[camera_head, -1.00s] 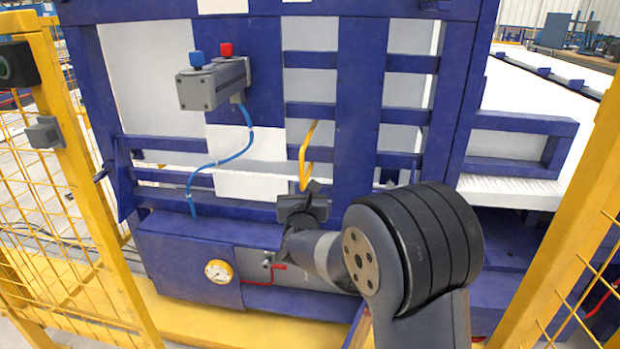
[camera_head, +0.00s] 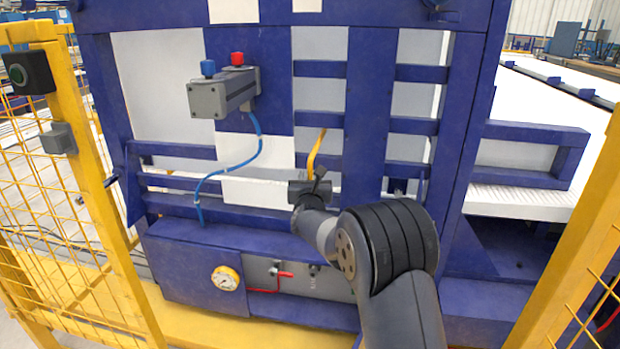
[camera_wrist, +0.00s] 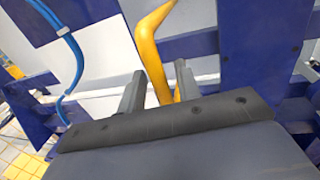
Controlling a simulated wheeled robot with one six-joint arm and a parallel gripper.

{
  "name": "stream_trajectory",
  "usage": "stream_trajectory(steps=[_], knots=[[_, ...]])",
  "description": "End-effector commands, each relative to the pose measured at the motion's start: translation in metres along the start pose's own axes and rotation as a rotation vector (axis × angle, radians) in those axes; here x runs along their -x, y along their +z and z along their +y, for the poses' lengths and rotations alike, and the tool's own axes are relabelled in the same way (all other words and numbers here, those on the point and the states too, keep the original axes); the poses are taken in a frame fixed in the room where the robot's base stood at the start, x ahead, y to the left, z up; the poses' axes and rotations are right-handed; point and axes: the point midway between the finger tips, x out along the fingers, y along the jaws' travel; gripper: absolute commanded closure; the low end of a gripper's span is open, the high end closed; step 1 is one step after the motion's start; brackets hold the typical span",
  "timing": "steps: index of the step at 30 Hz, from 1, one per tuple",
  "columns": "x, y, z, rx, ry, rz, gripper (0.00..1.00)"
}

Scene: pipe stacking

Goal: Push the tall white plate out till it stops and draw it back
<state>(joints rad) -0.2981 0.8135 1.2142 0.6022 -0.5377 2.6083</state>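A tall white plate (camera_head: 320,95) shows in strips behind the blue frame; beams hide much of it, and I cannot tell its full outline. A bent yellow handle (camera_head: 316,150) stands in front of it, low in the middle. My gripper (camera_head: 312,183) is at the handle's lower end in the head view. In the wrist view, the two grey fingers of my gripper (camera_wrist: 158,90) stand apart, with the yellow handle (camera_wrist: 153,55) between them. Slim gaps seem to show beside the handle, so the fingers look open around it. Contact is not clear.
A grey cylinder (camera_head: 222,92) with blue and red caps juts out at upper left, trailing a blue hose (camera_head: 235,165). A gauge (camera_head: 226,278) and red valve lever (camera_head: 268,288) sit below. Yellow fence posts (camera_head: 85,170) stand on both sides.

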Motion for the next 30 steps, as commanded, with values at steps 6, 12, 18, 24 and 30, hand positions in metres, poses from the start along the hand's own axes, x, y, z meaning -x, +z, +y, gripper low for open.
stream_trajectory(steps=[6,12,18,24,30], knots=[[-0.0006,0.0000,-0.0002,0.000,0.000,0.000,0.68],[-0.0004,0.0002,-0.0002,0.000,0.000,0.000,0.81],[-0.0004,0.0003,-0.0001,0.000,0.000,0.000,0.97],[-0.0003,0.0003,-0.0001,0.000,0.000,0.000,1.00],[-0.0005,0.0002,-0.0001,0.000,0.000,0.000,1.00]])
